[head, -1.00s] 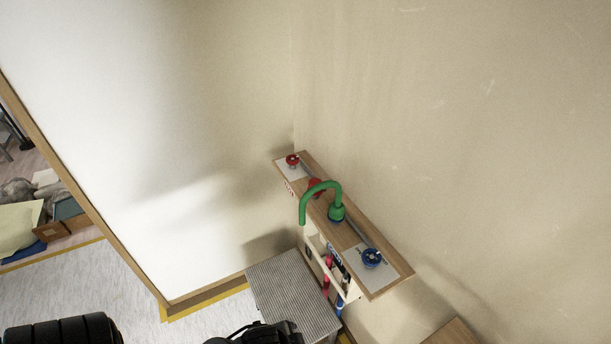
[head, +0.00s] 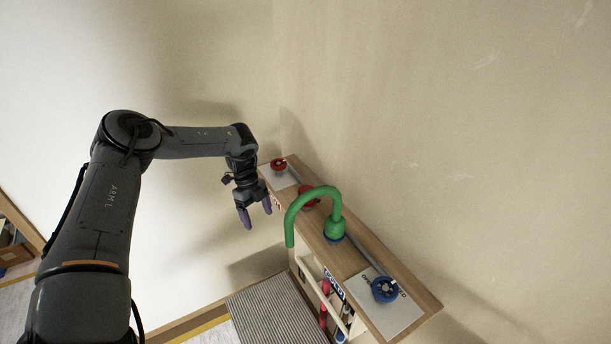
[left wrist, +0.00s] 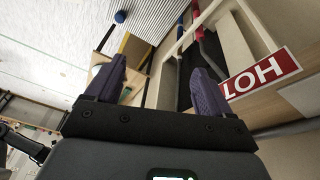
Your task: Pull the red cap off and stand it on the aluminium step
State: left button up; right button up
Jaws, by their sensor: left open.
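On top of the wooden cabinet there is a red handle wheel (head: 279,165) at its far end and a second red piece (head: 308,194), partly hidden by the green spout. A red pipe-like part (head: 324,290) shows at the cabinet's open side. I cannot tell which red part is the cap. The ribbed grey aluminium step (head: 268,312) is on the floor beside the cabinet. My left gripper (head: 257,217) is open and empty, fingers pointing down, left of the cabinet's far end. Its purple fingers (left wrist: 159,80) also show spread in the left wrist view. My right gripper is out of view.
The wooden cabinet top (head: 354,262) carries a green curved spout (head: 315,195) and a blue handle wheel (head: 384,289). A red HOT sign (left wrist: 262,75) is close to the gripper in the left wrist view. Walls stand behind and left.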

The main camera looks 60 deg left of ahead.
pick_arm(q)
jog(key=w+r, duration=0.6)
jog(key=r, duration=0.3)
jog(key=m+y, duration=0.2)
jog(key=y, duration=0.1)
send_near(306, 189)
jog(key=shift+a+f+b, duration=0.15)
jog(key=shift+b, duration=0.15)
jog(key=shift+w+f, duration=0.1)
jog(key=shift+f, duration=0.35)
jog(key=shift+f+p, duration=0.35)
jog(key=shift+f, duration=4.35)
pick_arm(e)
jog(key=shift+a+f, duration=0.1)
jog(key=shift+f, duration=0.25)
pick_arm(q)
jog(key=c, duration=1.2)
jog(key=shift+r, duration=0.15)
